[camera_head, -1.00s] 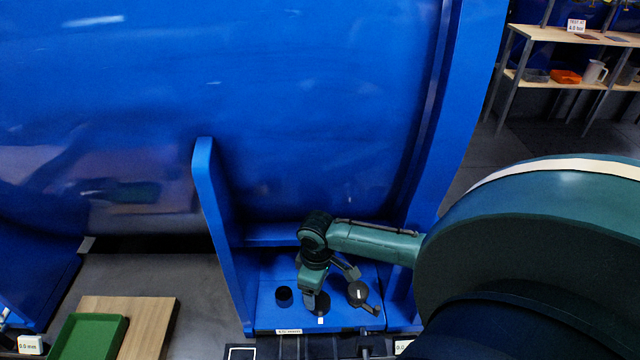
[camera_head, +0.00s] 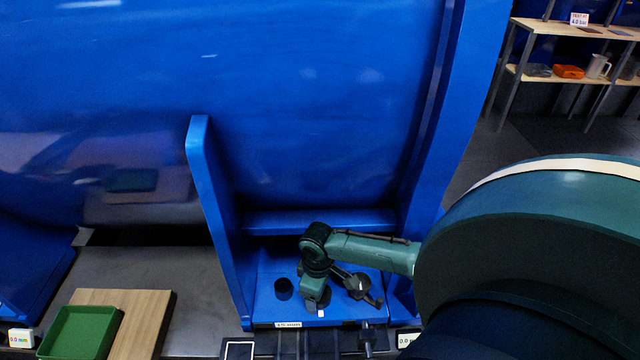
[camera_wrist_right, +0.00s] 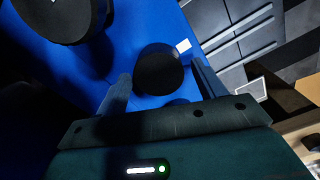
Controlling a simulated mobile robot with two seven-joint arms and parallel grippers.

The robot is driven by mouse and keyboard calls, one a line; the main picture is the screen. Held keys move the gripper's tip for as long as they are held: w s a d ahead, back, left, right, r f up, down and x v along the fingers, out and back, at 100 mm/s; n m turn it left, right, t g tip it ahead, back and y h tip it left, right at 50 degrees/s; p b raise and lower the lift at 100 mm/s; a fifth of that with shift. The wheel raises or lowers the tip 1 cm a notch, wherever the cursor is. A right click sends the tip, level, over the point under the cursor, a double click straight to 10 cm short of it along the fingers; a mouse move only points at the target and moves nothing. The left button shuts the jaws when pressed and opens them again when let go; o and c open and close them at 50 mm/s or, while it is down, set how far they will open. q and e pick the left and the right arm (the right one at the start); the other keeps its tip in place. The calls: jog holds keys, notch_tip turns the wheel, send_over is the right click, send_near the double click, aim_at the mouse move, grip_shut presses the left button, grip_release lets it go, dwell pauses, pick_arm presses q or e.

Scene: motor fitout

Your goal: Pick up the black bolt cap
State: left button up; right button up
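A black round cap (camera_wrist_right: 158,68) stands on a blue steel plate between the open fingers of my right gripper (camera_wrist_right: 160,75) in the right wrist view. The fingers are on either side of it with gaps showing; I cannot tell how far down they reach. In the head view my right gripper (camera_head: 316,294) is low over the blue plate (camera_head: 265,313) and mostly hides this cap. Another small black cylinder (camera_head: 283,288) stands on the plate to its left. A larger black round piece (camera_wrist_right: 62,15) is at the upper left of the wrist view. My left gripper is out of view.
A blue upright rib (camera_head: 212,200) rises left of the plate, and a large blue drum (camera_head: 300,90) fills the back. A green tray (camera_head: 80,333) on a wooden board (camera_head: 147,320) is at lower left. Shelves (camera_head: 575,35) stand far right.

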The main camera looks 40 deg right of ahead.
jog(key=c, duration=0.9)
